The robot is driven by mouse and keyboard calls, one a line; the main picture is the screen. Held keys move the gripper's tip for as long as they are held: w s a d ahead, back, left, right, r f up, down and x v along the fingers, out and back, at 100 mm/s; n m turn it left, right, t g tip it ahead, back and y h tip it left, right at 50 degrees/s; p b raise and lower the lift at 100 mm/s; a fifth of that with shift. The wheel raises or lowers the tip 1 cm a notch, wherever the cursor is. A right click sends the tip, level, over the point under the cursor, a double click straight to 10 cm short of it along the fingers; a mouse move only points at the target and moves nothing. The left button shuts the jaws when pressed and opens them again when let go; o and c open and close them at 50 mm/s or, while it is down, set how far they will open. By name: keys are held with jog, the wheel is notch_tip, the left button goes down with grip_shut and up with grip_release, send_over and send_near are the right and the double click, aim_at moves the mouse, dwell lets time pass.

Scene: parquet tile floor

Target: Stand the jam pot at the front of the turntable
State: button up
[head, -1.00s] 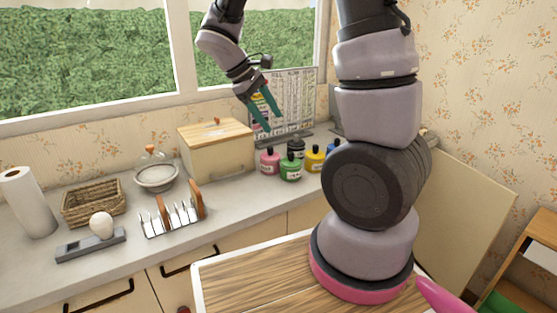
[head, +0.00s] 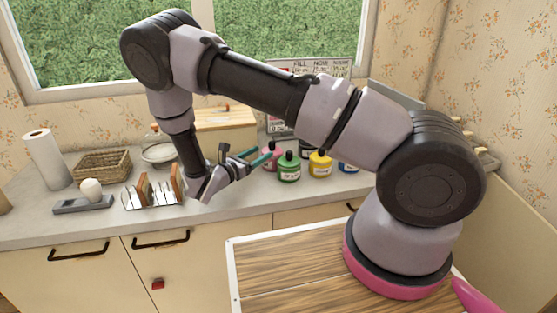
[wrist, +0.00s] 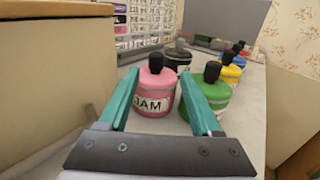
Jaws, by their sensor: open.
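The jam pot (wrist: 153,92) is pink with a black stopper and a white label reading JAM. It stands upright on the counter. In the head view the jam pot (head: 271,155) is partly hidden by my gripper (head: 268,152). In the wrist view my gripper (wrist: 159,76) is open, with its two teal fingers pointing towards the jam pot. The pot shows between the fingers, and I cannot tell whether they touch it. A green pot (wrist: 206,97) stands close to its right, behind the right finger. I cannot make out a turntable in either view.
A black pot (wrist: 178,61), a yellow pot (head: 320,164) and a blue pot (head: 348,166) stand nearby. A wooden-lidded bin (head: 228,123) is left of the jam pot. A toast rack (head: 152,194) stands near my wrist. Bare counter (wrist: 247,108) lies right of the pots.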

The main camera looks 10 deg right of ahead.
aim_at(278, 147)
jog(key=x, duration=1)
jog(key=shift+w+f, duration=0.2)
jog(key=shift+w, duration=0.25)
grip_shut()
dwell(0.9)
